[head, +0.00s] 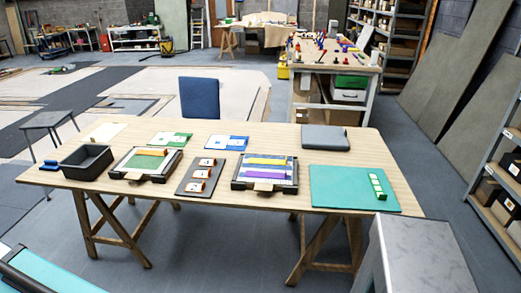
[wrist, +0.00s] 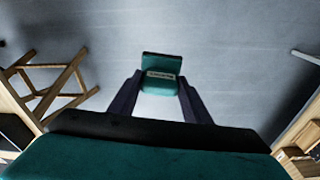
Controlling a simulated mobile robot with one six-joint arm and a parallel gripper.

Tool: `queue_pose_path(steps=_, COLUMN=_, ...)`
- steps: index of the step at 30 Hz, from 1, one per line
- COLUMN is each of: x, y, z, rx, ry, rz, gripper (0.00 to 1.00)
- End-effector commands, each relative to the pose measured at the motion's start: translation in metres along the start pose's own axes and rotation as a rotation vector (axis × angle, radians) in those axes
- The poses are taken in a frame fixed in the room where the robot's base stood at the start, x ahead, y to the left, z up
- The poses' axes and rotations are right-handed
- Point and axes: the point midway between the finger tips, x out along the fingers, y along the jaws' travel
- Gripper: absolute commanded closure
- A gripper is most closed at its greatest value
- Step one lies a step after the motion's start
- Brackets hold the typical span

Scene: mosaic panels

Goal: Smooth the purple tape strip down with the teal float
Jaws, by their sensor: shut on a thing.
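The purple tape strip (head: 264,173) lies across a dark-framed mosaic panel (head: 238,184) on the wooden table, just below a yellow strip (head: 266,161). In the wrist view my gripper (wrist: 160,78) is shut on the teal float (wrist: 160,88), a teal block with a small pale label. The float is held between the two dark fingers, with grey floor behind it. It is apart from the table and panel. My gripper does not show in the head view. Whether the tape lies flat is too small to tell.
The table (head: 230,203) also holds a black bin (head: 86,163), a green panel (head: 146,162), a dark tray with several small items (head: 200,177), a teal mat (head: 340,188) with a green-and-white strip, and a grey case (head: 325,138). A blue chair (head: 199,98) stands behind. Table legs (wrist: 62,85) show at left in the wrist view.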

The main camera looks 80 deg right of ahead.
Motion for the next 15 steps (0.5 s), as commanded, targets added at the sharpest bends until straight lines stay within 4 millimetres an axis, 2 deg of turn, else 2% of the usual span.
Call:
queue_pose_path(steps=5, x=-0.002, y=0.035, z=-0.01, rx=0.097, ry=-0.003, rz=0.011, gripper=0.74)
queue_pose_path(steps=15, x=-0.004, y=0.138, z=-0.025, rx=0.387, ry=-0.01, rz=0.041, gripper=0.74)
